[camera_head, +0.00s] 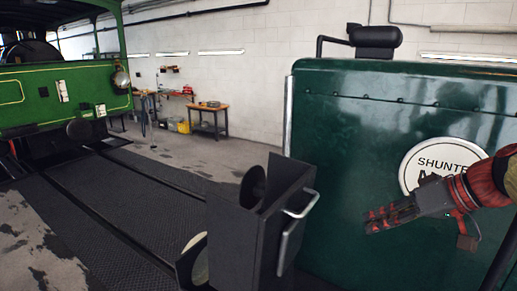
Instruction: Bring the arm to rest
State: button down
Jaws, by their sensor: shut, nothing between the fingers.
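My gripper (374,220) is at the right of the head view, with a red-and-black arm reaching in from the right edge. Its fingers point left and slightly down. They are shut with nothing between them. The gripper shows in front of the dark green panel (340,130) of a vehicle and covers part of a round white sign (423,158) lettered "SHUNTE…". I cannot tell how far the gripper is from the panel.
A black box-like fitting (245,230) with a metal handle (289,230) stands left of the gripper. A wooden workbench (208,108) is by the white wall. Ribbed dark floor plates (150,195) lie between, mostly clear.

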jog(key=s+f+m+g+h+b, duration=0.1)
jog(key=s+f+m+h, duration=0.2)
jog(key=s+f, duration=0.4)
jog(key=s+f+m+g+h+b, duration=0.1)
jog(key=s+f+m+h, duration=0.25)
jog(key=f, duration=0.55)
jog(key=s+a+f+n+t+b, duration=0.1)
jog(key=s+a+f+n, duration=0.3)
jog(key=s+a, duration=0.3)
jog(key=shift+s+a+f, duration=0.15)
jog(key=shift+s+f, duration=0.5)
jog(key=shift+f, duration=0.25)
